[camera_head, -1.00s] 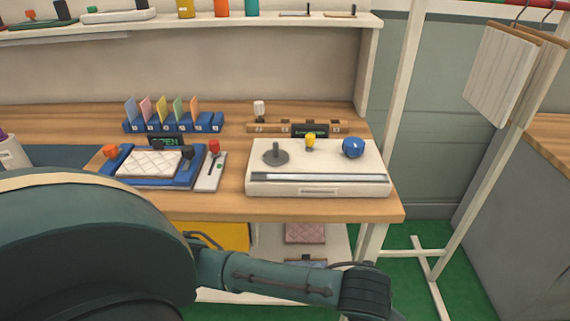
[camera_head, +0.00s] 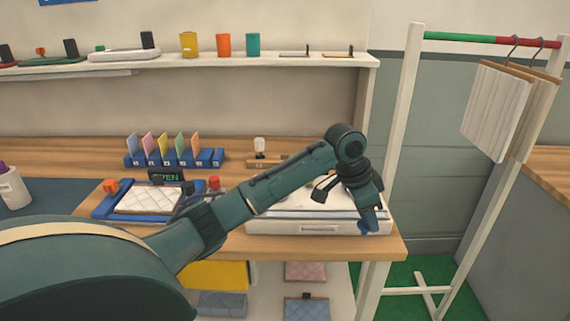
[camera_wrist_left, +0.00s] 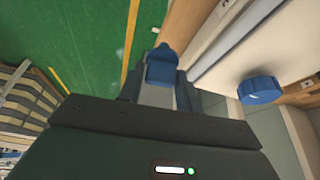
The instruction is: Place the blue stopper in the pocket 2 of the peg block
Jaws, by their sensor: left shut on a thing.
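My left gripper (camera_head: 370,214) is in front of the right end of the white machine. It is shut on the blue stopper (camera_head: 366,227), a small blue piece below the fingers. In the left wrist view the blue stopper (camera_wrist_left: 162,66) shows between the fingertips, over the green floor. The wooden peg block (camera_head: 262,161) lies at the back of the table, with a white-topped peg (camera_head: 260,146) standing in its left part. My left arm hides most of the block, so pocket 2 cannot be made out. My right gripper is not in view.
The white machine (camera_head: 304,228) is partly behind my arm; its round blue knob shows in the left wrist view (camera_wrist_left: 260,90). A blue rack with coloured cards (camera_head: 172,158) and a quilted-pad tray (camera_head: 148,201) are to the left. A hanging rack (camera_head: 402,150) stands right.

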